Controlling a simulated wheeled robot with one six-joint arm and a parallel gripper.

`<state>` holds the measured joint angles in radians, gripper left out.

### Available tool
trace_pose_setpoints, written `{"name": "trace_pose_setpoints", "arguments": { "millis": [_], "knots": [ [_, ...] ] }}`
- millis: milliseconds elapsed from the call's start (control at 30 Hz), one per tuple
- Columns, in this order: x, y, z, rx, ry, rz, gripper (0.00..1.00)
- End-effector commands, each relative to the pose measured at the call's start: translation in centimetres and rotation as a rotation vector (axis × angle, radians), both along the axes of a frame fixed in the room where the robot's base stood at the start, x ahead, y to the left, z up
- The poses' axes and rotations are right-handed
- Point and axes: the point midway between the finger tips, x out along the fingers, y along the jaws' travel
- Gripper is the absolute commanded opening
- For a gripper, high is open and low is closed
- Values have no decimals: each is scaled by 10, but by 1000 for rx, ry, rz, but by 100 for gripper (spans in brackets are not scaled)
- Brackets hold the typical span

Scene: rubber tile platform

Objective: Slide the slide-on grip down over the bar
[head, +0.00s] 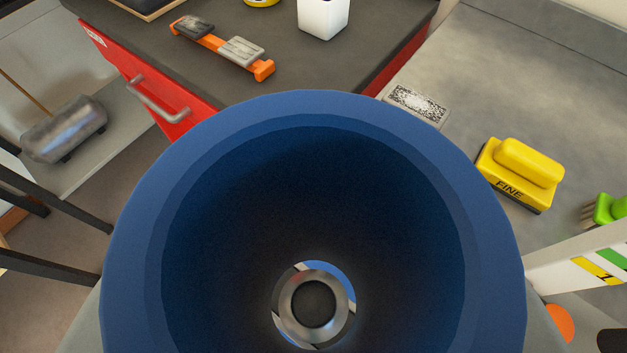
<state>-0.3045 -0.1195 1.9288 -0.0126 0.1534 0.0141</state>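A large blue hollow round piece, which looks like the slide-on grip (140,235), fills the lower middle of the head view. I look into its wide open mouth, and its inside is dark blue and narrows to a small round hole. Through that hole shows a shiny metal ring with a dark centre, which looks like the end of the bar (286,306). It sits roughly centred in the hole, with thin slivers of white and blue around it. I cannot tell how far apart they are. My gripper's fingers do not show; what holds the grip is hidden.
Behind is a red cabinet (180,118) with a dark top bearing an orange-and-grey tool (222,46) and a white cup (322,17). A grey bench (520,75) at right holds a yellow block (522,172) and a speckled plate (415,103). A striped white panel (575,262) stands lower right.

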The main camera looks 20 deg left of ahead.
Motion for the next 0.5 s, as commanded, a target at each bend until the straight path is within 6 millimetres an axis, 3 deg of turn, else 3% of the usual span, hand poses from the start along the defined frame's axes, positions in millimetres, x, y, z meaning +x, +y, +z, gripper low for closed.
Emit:
{"name": "trace_pose_setpoints", "arguments": {
  "millis": [500],
  "knots": [
    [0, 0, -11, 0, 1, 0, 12]
  ]
}}
